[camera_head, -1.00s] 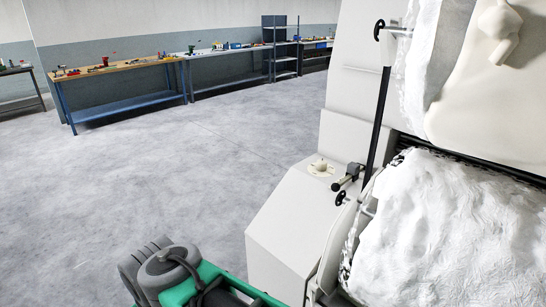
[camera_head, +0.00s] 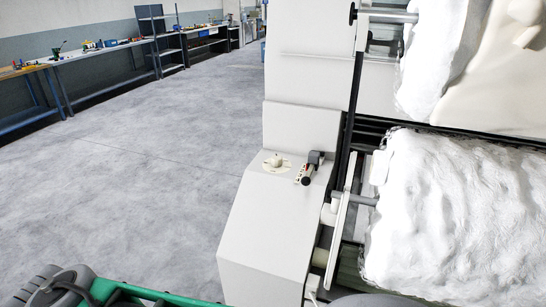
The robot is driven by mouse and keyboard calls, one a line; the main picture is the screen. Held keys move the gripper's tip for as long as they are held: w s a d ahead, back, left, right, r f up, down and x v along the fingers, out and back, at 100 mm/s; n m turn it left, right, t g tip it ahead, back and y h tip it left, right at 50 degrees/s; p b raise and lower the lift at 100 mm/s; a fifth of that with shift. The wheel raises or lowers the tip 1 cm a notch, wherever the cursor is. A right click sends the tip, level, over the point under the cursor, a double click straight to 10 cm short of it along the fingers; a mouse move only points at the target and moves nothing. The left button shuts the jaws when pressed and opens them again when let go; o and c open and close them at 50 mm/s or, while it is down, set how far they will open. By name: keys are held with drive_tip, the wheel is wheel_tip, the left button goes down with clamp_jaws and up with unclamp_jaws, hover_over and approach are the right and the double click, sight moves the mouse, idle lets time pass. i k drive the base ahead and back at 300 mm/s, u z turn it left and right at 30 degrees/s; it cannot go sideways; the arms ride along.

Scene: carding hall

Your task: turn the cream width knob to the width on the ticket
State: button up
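The cream knob (camera_head: 275,160) sits on a pale round dial plate on the sloping top of the white machine housing (camera_head: 265,225), in the middle of the head view. The marks on the dial are too small to read, so I cannot tell its setting. No ticket can be made out. My gripper is not in view.
A dark-handled lever (camera_head: 313,168) stands just right of the knob. Further right, white fibre (camera_head: 455,215) fills the machine beside a black upright bar (camera_head: 354,110). Workbenches (camera_head: 100,52) line the far wall. The grey floor (camera_head: 130,180) left of the housing is clear.

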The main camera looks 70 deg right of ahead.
sight(276, 159)
drive_tip(key=z, duration=0.65)
drive_tip(key=i, duration=0.8)
drive_tip(key=z, duration=1)
drive_tip(key=i, duration=0.25)
drive_tip(key=z, duration=0.3)
